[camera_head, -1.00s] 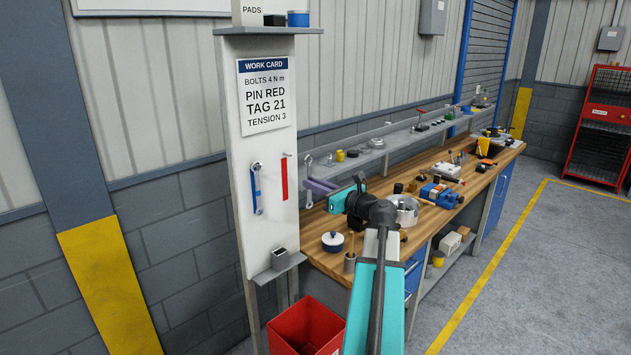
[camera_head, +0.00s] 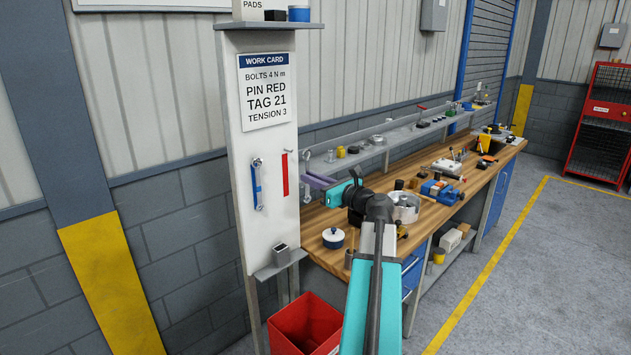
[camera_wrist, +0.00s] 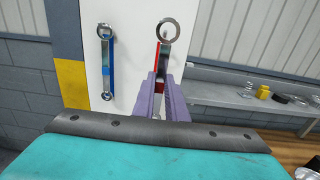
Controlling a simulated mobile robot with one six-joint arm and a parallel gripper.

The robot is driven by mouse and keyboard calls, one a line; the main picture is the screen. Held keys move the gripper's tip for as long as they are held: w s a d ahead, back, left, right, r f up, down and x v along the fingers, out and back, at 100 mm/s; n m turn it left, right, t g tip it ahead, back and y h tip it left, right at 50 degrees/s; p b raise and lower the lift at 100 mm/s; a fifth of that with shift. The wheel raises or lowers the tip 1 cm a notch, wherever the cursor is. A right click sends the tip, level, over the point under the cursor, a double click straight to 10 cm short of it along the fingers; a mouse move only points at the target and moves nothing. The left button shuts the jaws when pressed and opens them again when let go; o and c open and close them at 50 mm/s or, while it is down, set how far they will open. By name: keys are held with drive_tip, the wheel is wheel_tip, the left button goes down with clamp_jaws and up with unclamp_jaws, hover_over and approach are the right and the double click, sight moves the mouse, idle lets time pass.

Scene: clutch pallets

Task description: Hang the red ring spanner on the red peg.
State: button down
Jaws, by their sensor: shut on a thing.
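My gripper (camera_wrist: 163,95) has purple fingers shut on the spanner (camera_wrist: 167,32), a grey ring spanner with red showing between the fingers. Its ring points up in the wrist view, in front of the white board. In the head view my gripper (camera_head: 316,182) holds the spanner (camera_head: 306,176) upright, just right of the board's edge. A red strip (camera_head: 285,174) on the board shows left of the spanner; it also shows in the wrist view (camera_wrist: 157,55). A small peg (camera_head: 286,152) is near the strip's top. The spanner's ring does not visibly sit on it; the gap is unclear.
A spanner hangs over a blue strip (camera_head: 254,186) left of the red one. A small grey cup (camera_head: 281,255) stands on the board's ledge. A red bin (camera_head: 300,325) is below. The wooden bench (camera_head: 345,262) with a pot and tools lies to the right.

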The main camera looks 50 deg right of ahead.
drive_tip(key=shift+w+d+f+b, duration=0.15)
drive_tip(key=shift+w+b, duration=0.3)
drive_tip(key=shift+w, duration=1.45)
drive_tip(key=shift+w+d+f+b, duration=0.15)
drive_tip(key=shift+w+b, duration=0.25)
drive_tip(key=shift+w, duration=1.5)
drive_tip(key=shift+w+f, duration=0.45)
drive_tip(key=shift+w, duration=0.2)
drive_tip(key=c, duration=1.7)
unclamp_jaws()
drive_tip(key=shift+s, duration=0.15)
drive_tip(key=s+b, duration=0.1)
drive_tip(key=s, duration=0.3)
drive_tip(key=s+b, duration=0.1)
drive_tip(key=s, duration=0.4)
drive_tip(key=s+a+b, duration=0.1)
drive_tip(key=s+b, duration=0.1)
drive_tip(key=s, duration=0.2)
drive_tip(key=shift+s, duration=0.25)
